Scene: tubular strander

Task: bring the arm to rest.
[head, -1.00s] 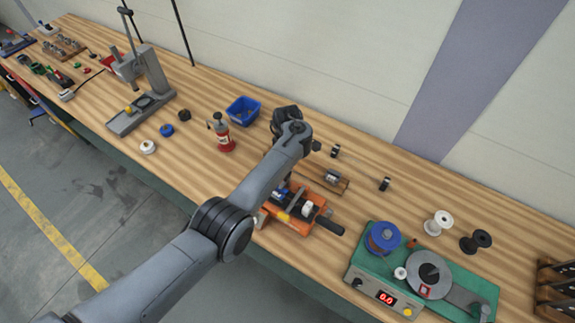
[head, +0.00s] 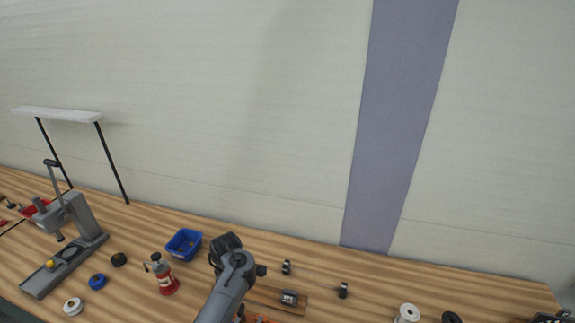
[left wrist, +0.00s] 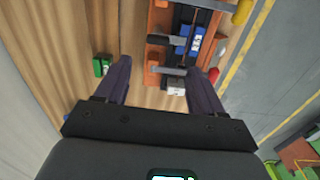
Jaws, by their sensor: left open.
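My left arm (head: 229,285) reaches in from the bottom of the head view and ends above the bench beside the blue bin. Its fingers cannot be made out there. In the left wrist view my left gripper (left wrist: 162,78) is open, with its two dark fingers apart and nothing between them that it grips. Below and ahead of the fingers is an orange fixture (left wrist: 156,54) holding a blue part with a white label (left wrist: 192,40). In the head view the arm and the frame edge hide most of this fixture. My right gripper is not in view.
A blue bin (head: 184,242), a red bottle (head: 163,274) and a grey lever press (head: 69,240) stand left of my arm. A small wooden stand (head: 270,295) and a white spool (head: 407,313) are to the right. A small green object (left wrist: 102,65) lies beside the left finger.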

